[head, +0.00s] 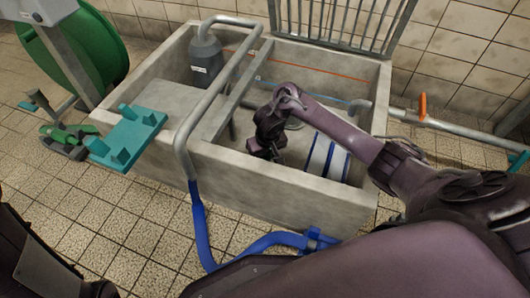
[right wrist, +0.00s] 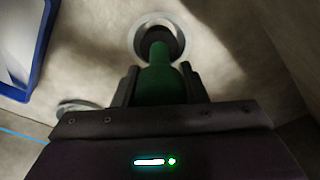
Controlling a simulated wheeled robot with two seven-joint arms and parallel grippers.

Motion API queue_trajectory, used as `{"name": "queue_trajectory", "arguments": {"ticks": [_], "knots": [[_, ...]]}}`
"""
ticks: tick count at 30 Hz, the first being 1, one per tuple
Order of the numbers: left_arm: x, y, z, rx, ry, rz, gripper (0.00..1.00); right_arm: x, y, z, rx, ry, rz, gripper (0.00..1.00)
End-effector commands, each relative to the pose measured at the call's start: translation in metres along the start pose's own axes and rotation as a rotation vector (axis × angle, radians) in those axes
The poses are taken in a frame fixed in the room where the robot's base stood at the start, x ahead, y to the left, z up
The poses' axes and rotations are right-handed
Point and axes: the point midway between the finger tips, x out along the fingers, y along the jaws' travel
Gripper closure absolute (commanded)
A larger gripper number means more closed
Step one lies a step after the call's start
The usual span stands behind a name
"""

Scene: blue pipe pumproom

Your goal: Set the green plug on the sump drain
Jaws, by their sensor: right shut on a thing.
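My right gripper (head: 264,150) reaches down inside the concrete sump (head: 280,195) in the head view. In the right wrist view my right gripper (right wrist: 158,88) is shut on the green plug (right wrist: 160,78), which sits between its two fingers. Beyond the plug's far end is the sump drain (right wrist: 157,35), a pale round ring with a dark opening. The plug's end overlaps the lower part of the opening in this view; I cannot tell whether they touch. In the head view the plug and drain are hidden. My left gripper is not in view.
A grey pipe (head: 183,140) and a blue hose (head: 200,225) cross the sump's front. A grey bottle (head: 207,60) stands at the back left, and a blue-and-white cylinder (head: 327,157) lies right of my gripper.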

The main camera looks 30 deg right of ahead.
Motion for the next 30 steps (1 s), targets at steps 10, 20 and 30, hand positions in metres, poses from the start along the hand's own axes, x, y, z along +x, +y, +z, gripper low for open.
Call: {"name": "queue_trajectory", "arguments": {"ticks": [10,20,30], "knots": [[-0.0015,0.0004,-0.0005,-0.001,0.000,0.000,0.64,0.0046,-0.0003,0.0005,-0.001,0.001,0.000,0.89],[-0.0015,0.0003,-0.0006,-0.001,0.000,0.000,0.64,0.0045,-0.0003,0.0005,-0.001,0.001,0.000,0.36],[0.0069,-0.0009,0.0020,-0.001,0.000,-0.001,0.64,-0.0050,-0.0001,0.0000,0.000,0.001,0.000,0.36]]}}
